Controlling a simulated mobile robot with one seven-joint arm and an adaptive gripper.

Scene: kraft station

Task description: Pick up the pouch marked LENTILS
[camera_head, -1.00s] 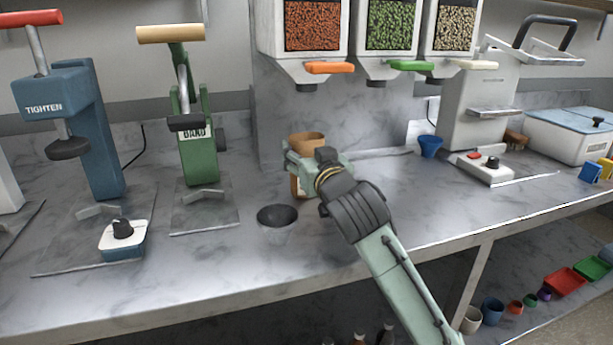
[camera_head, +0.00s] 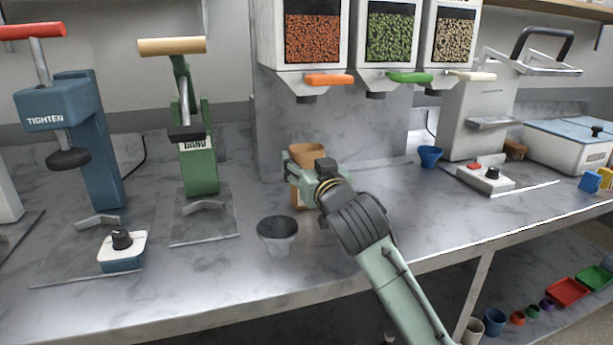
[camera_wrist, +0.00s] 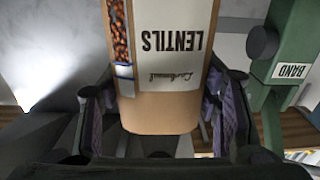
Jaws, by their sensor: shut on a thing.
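The pouch marked LENTILS (camera_wrist: 165,50) is tan with a white label and a window showing reddish-brown lentils. The lettering reads upside down in the wrist view. My gripper (camera_wrist: 162,115) is shut on it, with one finger on each side. In the head view the pouch's tan top (camera_head: 306,151) shows above my gripper (camera_head: 305,172), and a small part shows below. The pouch looks upright near the dispensers. I cannot tell whether its base touches the counter.
A grey cup or well with a dark mouth (camera_head: 277,236) is just in front of the pouch. A green BAND press (camera_head: 198,165) and a blue TIGHTEN press (camera_head: 95,150) stand left. Dispensers (camera_head: 390,40) hang behind. A blue cup (camera_head: 430,156) stands right.

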